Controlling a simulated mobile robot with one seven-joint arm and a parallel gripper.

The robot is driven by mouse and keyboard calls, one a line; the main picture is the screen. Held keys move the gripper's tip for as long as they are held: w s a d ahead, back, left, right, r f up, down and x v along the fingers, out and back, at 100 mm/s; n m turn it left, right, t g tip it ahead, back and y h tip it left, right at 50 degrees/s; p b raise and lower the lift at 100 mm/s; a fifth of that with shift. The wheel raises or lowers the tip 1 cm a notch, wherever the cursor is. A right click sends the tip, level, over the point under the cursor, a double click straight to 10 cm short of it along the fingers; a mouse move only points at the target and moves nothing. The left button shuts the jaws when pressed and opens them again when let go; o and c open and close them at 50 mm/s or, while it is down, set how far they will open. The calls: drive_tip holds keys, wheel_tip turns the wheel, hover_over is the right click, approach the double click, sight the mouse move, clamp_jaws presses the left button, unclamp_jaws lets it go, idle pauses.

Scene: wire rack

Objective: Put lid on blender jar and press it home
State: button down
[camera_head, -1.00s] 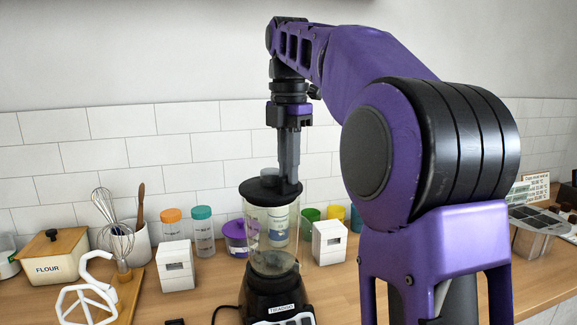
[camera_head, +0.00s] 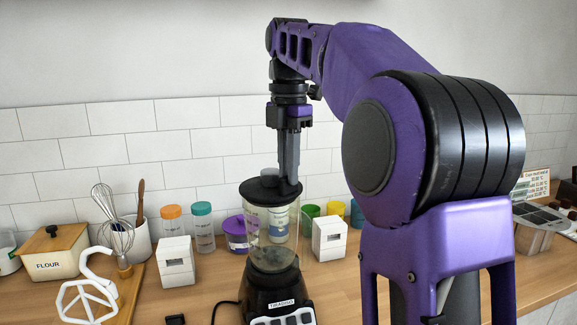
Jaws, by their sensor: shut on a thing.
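The blender jar (camera_head: 270,240) is clear and stands upright on its black blender base (camera_head: 276,292) in the middle of the counter. The black lid (camera_head: 262,190) lies across the top of the jar, covering its mouth; I cannot tell how deep it sits. A raised knob (camera_head: 269,172) stands on the lid. My gripper (camera_head: 289,185) points straight down at the right part of the lid, with its fingers shut on it. The exact contact between fingertips and lid is too small to make out.
A white box (camera_head: 177,262) stands left of the blender and another white box (camera_head: 329,239) right of it. Jars with orange (camera_head: 173,211) and teal lids (camera_head: 203,208) stand behind. A flour bin (camera_head: 50,253) and whisk (camera_head: 117,225) are further left.

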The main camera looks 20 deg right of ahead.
drive_tip(key=shift+c, duration=2.3)
unclamp_jaws()
drive_tip(key=shift+f, duration=0.1)
drive_tip(key=shift+r+p, duration=0.45)
drive_tip(key=shift+r, duration=3.1)
drive_tip(key=shift+f, duration=0.15)
